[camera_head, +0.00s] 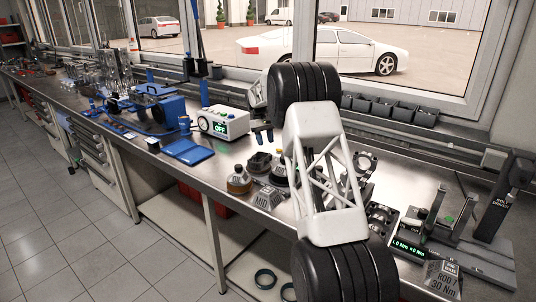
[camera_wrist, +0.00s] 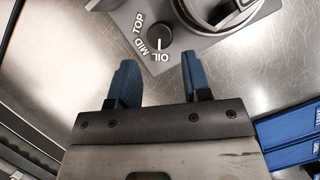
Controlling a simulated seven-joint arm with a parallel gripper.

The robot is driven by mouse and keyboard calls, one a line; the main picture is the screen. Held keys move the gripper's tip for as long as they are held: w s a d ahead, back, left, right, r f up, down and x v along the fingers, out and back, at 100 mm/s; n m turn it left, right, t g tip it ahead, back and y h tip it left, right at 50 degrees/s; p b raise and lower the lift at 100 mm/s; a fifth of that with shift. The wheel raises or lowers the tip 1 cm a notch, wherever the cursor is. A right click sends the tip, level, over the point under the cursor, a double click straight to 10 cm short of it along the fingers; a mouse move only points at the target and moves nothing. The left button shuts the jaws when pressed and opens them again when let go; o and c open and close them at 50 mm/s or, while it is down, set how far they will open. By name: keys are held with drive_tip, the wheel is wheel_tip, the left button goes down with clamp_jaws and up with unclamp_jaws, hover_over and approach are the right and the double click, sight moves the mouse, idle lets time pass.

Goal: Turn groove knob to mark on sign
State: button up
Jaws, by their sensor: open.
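The groove knob (camera_wrist: 158,36) is a small dark round dial on a grey plate in the wrist view. TOP, MID and OIL labels are printed around it, and its short pointer line appears to face OIL. A grey sign (camera_head: 268,198) reading MID stands on the bench in the head view. My gripper (camera_wrist: 158,61) is open and empty, with its two blue fingers apart. In the wrist picture the knob lies just beyond the fingertips, between their lines, and no contact shows. In the head view my gripper (camera_head: 263,136) hangs above the bench; the knob cannot be made out there.
A round metal part (camera_wrist: 228,12) sits beside the knob. A white box (camera_head: 222,122) with an OFF display and a blue tray (camera_head: 188,152) stand left of my gripper. Dark and amber parts (camera_head: 239,182) lie near the sign. A torque stand (camera_head: 440,222) is at right.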

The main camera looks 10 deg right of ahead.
drive_tip(key=shift+x, duration=3.1)
drive_tip(key=c, duration=0.6)
drive_tip(key=shift+m, duration=0.3)
drive_tip(key=m+y, duration=0.2)
drive_tip(key=m, duration=0.3)
drive_tip(key=m+y, duration=0.2)
drive_tip(key=m, duration=0.3)
drive_tip(key=shift+d, duration=0.1)
